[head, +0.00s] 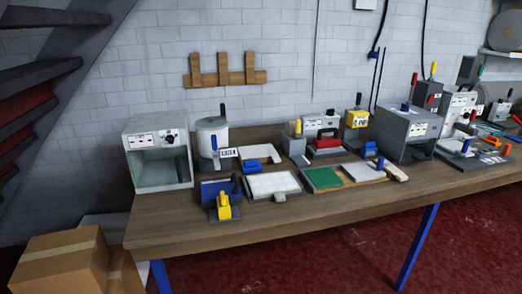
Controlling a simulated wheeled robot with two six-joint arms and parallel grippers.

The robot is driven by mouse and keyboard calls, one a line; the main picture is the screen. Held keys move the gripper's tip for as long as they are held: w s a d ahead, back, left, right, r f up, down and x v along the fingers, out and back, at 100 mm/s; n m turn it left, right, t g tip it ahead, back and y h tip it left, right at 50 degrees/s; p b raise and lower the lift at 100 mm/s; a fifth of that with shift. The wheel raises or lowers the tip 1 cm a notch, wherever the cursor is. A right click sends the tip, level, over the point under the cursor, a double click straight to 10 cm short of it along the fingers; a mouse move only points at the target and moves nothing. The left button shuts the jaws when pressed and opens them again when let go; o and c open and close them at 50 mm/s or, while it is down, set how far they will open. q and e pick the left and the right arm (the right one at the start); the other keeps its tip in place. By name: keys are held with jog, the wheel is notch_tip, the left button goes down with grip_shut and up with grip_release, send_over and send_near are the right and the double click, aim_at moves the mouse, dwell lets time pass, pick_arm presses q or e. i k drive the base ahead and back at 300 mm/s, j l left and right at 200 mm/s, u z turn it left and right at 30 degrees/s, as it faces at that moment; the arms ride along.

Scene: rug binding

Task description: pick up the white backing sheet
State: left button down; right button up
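Several flat white pieces lie on the wooden workbench, and I cannot tell for certain which one is the backing sheet. One white sheet (270,184) lies flat on a grey-edged board near the front, left of the middle. Another pale sheet (361,172) lies to the right, beside a green panel (322,178). Neither of my grippers is in view.
The workbench (215,235) has a bare front strip. A grey open-fronted box (158,190) and a white canister (206,150) stand at the left. A blue-and-yellow tool (224,208) sits near the front edge. Grey machines (405,135) crowd the right. Cardboard boxes (62,262) stand on the floor.

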aim_at(259, 151)
jog(key=i+l, duration=0.3)
jog(key=l, duration=0.15)
jog(key=i+l, duration=0.35)
jog(key=l+u, duration=0.05)
jog(key=l, duration=0.05)
